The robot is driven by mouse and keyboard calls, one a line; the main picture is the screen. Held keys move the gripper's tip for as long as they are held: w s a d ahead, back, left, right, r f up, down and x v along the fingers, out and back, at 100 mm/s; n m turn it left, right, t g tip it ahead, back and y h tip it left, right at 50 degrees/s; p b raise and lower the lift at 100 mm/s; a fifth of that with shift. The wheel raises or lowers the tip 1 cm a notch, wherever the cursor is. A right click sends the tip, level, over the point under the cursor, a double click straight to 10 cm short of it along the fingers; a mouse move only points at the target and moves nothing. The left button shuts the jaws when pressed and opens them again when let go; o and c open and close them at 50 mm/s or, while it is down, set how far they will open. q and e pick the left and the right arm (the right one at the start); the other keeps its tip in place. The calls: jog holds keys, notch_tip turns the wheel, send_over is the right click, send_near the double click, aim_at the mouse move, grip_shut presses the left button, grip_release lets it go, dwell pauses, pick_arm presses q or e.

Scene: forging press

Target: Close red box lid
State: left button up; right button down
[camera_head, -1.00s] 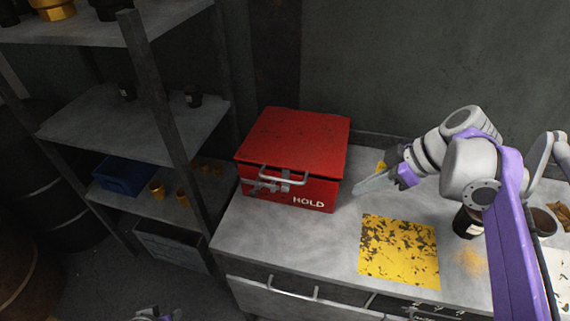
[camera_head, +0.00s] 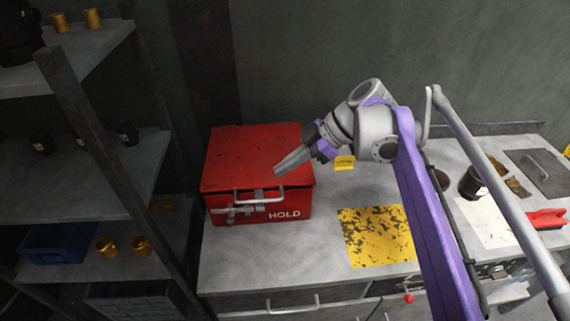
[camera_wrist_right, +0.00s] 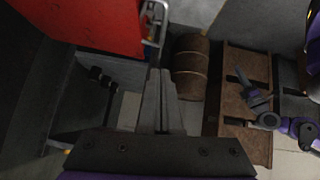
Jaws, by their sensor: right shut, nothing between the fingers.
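The red box (camera_head: 290,207), marked HOLD, stands at the left end of the grey workbench. Its red lid (camera_head: 240,150) lies over the top, with a dark seam along the front edge and a metal handle (camera_head: 258,194) at the front. My right gripper (camera_head: 277,173) is shut and empty, its fingertips in front of the lid's right part in the head view; I cannot tell whether they touch it. In the right wrist view the shut fingers (camera_wrist_right: 158,75) show beside the red lid (camera_wrist_right: 95,22). My left gripper (camera_wrist_right: 243,78) shows small in that view, its opening unclear.
A shelf rack (camera_head: 105,150) with a blue bin (camera_head: 58,245) and brass parts stands left of the bench. A worn yellow mat (camera_head: 375,236) lies right of the box.

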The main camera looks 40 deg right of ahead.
send_over(266, 200)
notch_tip(266, 200, down, 4)
notch_tip(266, 200, down, 4)
jog(key=shift+r, duration=0.2)
pick_arm(q)
jog(key=shift+a+f, duration=0.1)
jog(key=shift+f, duration=0.2)
pick_arm(e)
jog(key=shift+f, duration=0.4)
